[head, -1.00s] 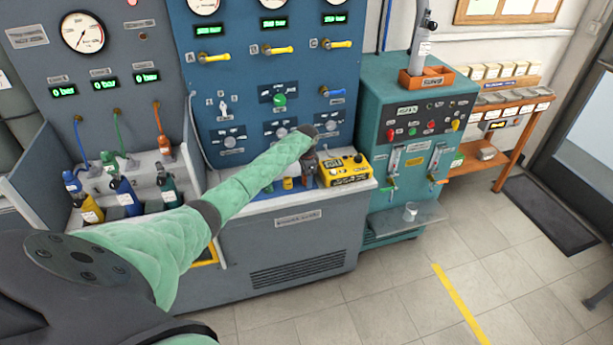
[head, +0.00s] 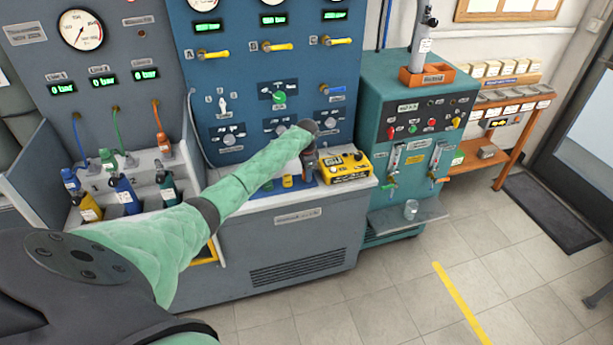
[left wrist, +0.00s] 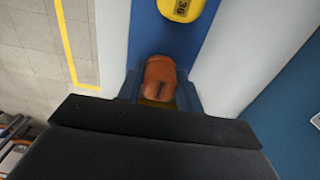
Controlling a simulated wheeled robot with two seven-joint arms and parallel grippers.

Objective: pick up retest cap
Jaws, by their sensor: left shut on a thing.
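In the head view my left gripper (head: 309,170) points down at the bench front, just left of a yellow meter. The cap is hidden there by the gripper. I cannot tell whether it touches the blue mat (left wrist: 150,35). My right gripper is not in view.
A yellow tag-like piece marked 36 (left wrist: 182,7) lies on the mat beyond the cap. The yellow meter (head: 343,166) stands close right of the gripper. Small yellow pieces (head: 287,181) are to its left. The blue panel (head: 270,95) rises behind. The floor in front is clear.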

